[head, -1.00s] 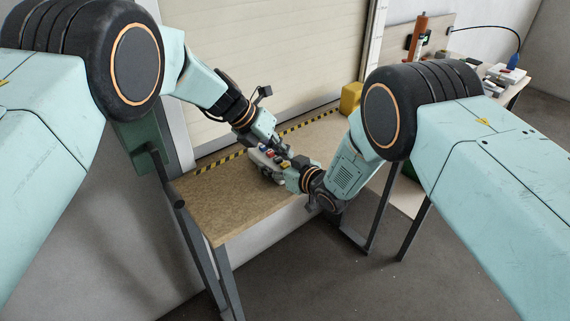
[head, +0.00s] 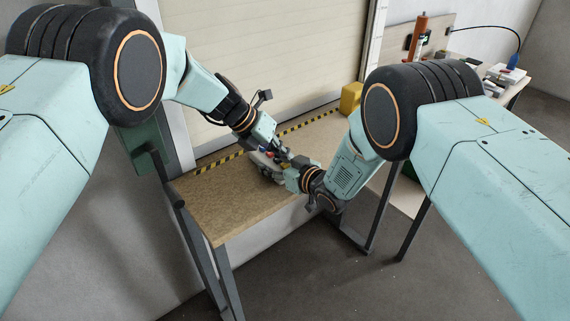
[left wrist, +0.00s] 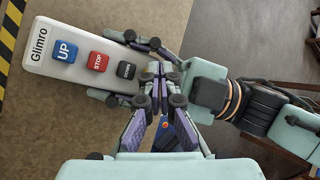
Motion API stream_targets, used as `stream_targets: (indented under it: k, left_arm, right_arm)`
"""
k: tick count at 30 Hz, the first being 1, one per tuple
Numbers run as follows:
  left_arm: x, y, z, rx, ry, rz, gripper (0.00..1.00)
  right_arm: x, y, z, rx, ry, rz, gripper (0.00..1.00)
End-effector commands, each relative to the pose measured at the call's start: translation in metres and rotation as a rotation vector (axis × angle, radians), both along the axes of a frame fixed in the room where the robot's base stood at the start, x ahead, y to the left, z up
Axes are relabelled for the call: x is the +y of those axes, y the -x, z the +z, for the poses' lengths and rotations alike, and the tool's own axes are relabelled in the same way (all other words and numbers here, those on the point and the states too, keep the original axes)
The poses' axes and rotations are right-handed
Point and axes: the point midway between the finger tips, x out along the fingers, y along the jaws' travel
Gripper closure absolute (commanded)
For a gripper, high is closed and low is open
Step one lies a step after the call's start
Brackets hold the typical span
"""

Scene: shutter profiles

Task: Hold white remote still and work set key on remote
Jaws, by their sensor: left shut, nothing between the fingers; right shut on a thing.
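The white remote (left wrist: 85,55) lies over the bench, marked Glimro, with a blue UP key (left wrist: 65,51), a red STOP key (left wrist: 97,61) and a black DOWN key (left wrist: 126,70). In the head view the remote (head: 262,170) is partly covered by my arms. My right gripper (left wrist: 140,70) comes from the right and is shut on the remote's end beyond DOWN. My left gripper (left wrist: 155,72) is shut and empty, its tips over that same end. The set key is not visible; the fingers cover that area. I cannot tell whether the left tips touch the remote.
The wooden bench (head: 225,210) has clear room at its front left. Yellow-black striped tape (head: 215,163) runs along its back by the shutter (head: 270,50). A yellow object (head: 350,97) stands at the far end. A second table (head: 490,72) with tools is at the back right.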

Motion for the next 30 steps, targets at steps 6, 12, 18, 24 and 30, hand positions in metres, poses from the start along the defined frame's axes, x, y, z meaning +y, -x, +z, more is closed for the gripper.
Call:
stream_targets:
  k: [6,12,18,24,30]
  left_arm:
    - [0.0001,-0.0001,-0.0003,0.000,0.000,0.000,1.00]
    - [0.0002,-0.0001,-0.0021,0.000,0.000,0.000,1.00]
    - [0.0002,-0.0001,-0.0043,0.000,0.000,0.000,1.00]
    - [0.0001,0.0000,-0.0065,0.001,0.000,0.001,1.00]
    - [0.0002,0.0002,-0.0088,0.001,0.000,0.000,1.00]
  right_arm:
    - [0.0000,0.0002,-0.0004,0.001,0.001,0.000,0.82]
    - [0.0000,0.0002,-0.0004,0.001,0.001,0.000,0.82]
    - [0.0000,0.0002,-0.0004,0.001,0.001,0.000,0.82]
    - [0.0001,0.0002,-0.0004,0.001,0.001,0.000,0.82]
    - [0.0001,0.0002,-0.0004,0.001,0.001,0.000,0.82]
